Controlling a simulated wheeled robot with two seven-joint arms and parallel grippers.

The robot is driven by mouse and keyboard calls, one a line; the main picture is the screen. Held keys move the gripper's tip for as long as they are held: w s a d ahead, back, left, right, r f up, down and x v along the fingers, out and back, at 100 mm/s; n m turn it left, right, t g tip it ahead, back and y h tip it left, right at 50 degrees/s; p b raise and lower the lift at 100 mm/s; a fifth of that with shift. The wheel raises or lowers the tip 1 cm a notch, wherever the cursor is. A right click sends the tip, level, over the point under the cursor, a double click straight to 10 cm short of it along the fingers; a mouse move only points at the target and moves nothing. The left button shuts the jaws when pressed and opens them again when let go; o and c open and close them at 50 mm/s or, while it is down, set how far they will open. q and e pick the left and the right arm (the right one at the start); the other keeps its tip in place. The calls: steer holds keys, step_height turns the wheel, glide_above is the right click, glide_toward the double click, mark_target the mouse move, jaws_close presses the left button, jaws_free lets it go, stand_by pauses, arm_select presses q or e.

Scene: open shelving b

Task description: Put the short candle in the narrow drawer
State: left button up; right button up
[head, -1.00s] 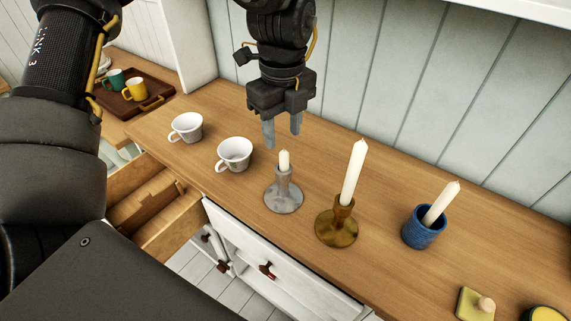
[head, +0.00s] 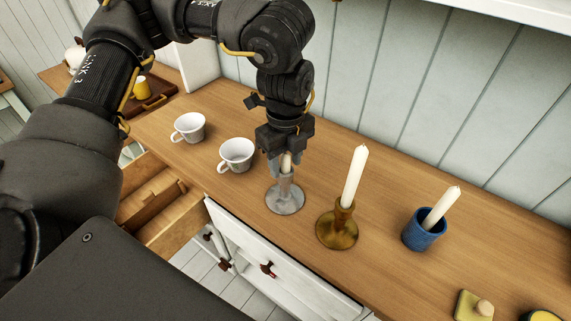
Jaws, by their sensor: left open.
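The short candle (head: 286,162) stands upright in a grey metal holder (head: 285,200) on the wooden counter. My left gripper (head: 285,167) points straight down at it, with its fingers around the candle's upper part. The jaws are open, and the fingers hide part of the candle. An open narrow wooden drawer (head: 172,222) with a divider inside is at the left, below the counter's front edge; my arm covers part of it. My right gripper is not in view.
A tall candle (head: 354,177) in a brass holder (head: 337,230) stands right of the short one. A blue cup (head: 422,232) holds another candle. Two white cups (head: 236,154) (head: 189,127) stand to the left. A white drawer front (head: 285,262) is below.

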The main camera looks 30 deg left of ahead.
arm_select(q)
jaws_close()
stand_by(0.3)
